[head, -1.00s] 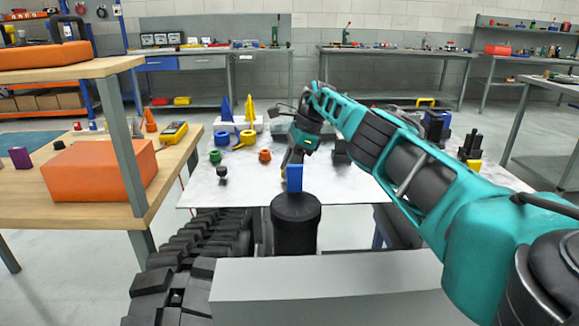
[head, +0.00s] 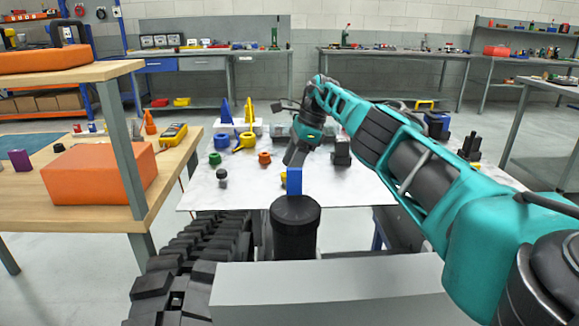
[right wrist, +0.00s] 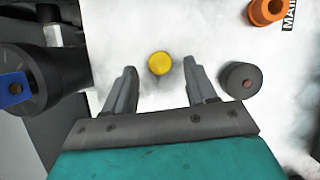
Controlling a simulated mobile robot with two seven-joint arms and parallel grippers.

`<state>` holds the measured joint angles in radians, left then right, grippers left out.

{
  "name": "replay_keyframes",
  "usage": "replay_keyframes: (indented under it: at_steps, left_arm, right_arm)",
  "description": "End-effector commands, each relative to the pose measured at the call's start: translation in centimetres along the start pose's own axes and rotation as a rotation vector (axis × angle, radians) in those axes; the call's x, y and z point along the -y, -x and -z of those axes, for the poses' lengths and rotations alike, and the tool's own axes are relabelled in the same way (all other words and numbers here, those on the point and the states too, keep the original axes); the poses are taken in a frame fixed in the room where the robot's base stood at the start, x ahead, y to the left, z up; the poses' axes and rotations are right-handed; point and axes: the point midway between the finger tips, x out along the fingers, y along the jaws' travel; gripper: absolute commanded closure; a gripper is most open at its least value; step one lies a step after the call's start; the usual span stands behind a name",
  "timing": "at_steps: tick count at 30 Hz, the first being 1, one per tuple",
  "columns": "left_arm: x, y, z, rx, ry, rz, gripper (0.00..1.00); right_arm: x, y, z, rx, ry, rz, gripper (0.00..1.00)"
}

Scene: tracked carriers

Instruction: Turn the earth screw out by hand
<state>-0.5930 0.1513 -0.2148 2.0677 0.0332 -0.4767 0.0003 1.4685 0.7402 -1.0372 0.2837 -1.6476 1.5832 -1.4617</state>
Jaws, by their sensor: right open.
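I cannot tell for sure which part is the earth screw. A round yellow knob (right wrist: 160,64) stands on the white tabletop, and in the head view it shows partly behind a blue upright piece (head: 294,181). My right gripper (right wrist: 160,70) is open and empty. In the right wrist view its two fingers lie either side of the yellow knob's line, with the knob level with their tips. I cannot tell the height between them. The right gripper also shows in the head view (head: 292,158). My left gripper is not in view.
A dark cylinder (head: 295,228) carries the blue piece, close before the gripper. A grey knob with a red centre (right wrist: 241,80) stands beside one finger. An orange ring (right wrist: 267,11), a green ring (head: 215,158) and a black block (head: 341,152) are on the table. A black track (head: 200,255) lies nearer.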

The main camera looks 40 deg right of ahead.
Motion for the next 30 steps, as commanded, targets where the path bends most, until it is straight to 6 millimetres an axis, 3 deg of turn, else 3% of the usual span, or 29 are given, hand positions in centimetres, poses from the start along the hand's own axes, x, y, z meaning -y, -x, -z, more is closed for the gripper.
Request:
replay_keyframes:
  at_steps: [7, 13, 18, 30]
  left_arm:
    - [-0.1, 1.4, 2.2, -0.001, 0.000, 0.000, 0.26]
    - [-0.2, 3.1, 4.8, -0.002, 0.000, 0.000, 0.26]
    - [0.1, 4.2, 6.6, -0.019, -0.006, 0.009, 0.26]
    - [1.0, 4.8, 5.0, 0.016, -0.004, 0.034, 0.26]
  right_arm:
    - [0.1, 6.2, -0.3, 0.002, -0.003, 0.004, 0.44]
    - [-0.1, 8.9, -0.3, -0.001, -0.002, 0.000, 0.44]
    - [-0.1, 10.2, -0.2, -0.003, -0.001, 0.000, 0.44]
    - [-0.1, 10.6, 0.1, -0.002, 0.000, 0.000, 0.44]
